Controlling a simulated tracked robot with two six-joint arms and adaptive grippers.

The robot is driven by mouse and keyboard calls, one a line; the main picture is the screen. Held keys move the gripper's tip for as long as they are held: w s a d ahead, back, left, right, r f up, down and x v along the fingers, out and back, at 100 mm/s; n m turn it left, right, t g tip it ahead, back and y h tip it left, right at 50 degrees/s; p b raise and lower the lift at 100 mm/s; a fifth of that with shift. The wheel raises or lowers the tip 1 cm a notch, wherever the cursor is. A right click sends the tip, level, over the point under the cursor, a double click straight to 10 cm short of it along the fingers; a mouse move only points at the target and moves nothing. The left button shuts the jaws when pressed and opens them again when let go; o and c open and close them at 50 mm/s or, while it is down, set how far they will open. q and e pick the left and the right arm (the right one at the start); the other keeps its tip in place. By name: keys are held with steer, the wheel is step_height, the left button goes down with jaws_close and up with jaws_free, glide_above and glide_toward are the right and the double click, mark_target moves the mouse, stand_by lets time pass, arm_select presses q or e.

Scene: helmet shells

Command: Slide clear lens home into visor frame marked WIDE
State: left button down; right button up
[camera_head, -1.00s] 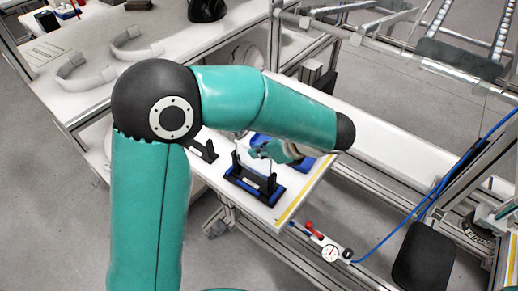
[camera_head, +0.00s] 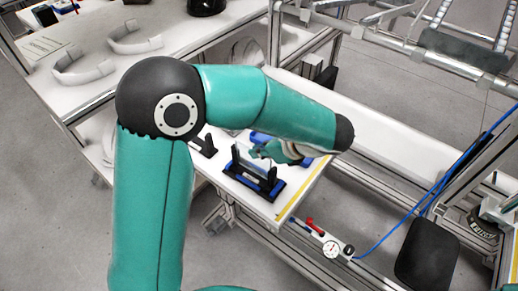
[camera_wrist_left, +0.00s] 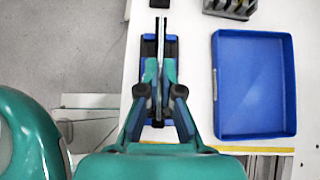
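A visor frame (camera_head: 255,183) with black uprights and a blue-edged base stands near the table's front edge in the head view. It also shows from above in the wrist view (camera_wrist_left: 147,48). The clear lens (camera_head: 254,164) stands between its uprights, and in the wrist view it is a thin edge-on strip (camera_wrist_left: 157,38). My left gripper (camera_wrist_left: 160,68) is shut on the lens, with a teal finger on either side, above the frame. How deep the lens sits is hidden, and no WIDE marking is readable. My right gripper is not in view.
A blue tray (camera_wrist_left: 255,85) lies right of the frame in the wrist view, with a grey slotted holder (camera_wrist_left: 230,8) beyond it. Another black stand (camera_head: 205,146) is left of the frame in the head view. A yellow strip (camera_head: 300,190) marks the table edge.

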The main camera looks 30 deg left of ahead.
arm_select(q)
steer(key=shift+f+b, duration=0.45)
steer(key=shift+f, duration=0.3)
steer(key=c, duration=1.2)
jaws_free()
steer(key=shift+c, duration=0.2)
steer(key=shift+r, duration=0.1)
steer(key=v, duration=1.2)
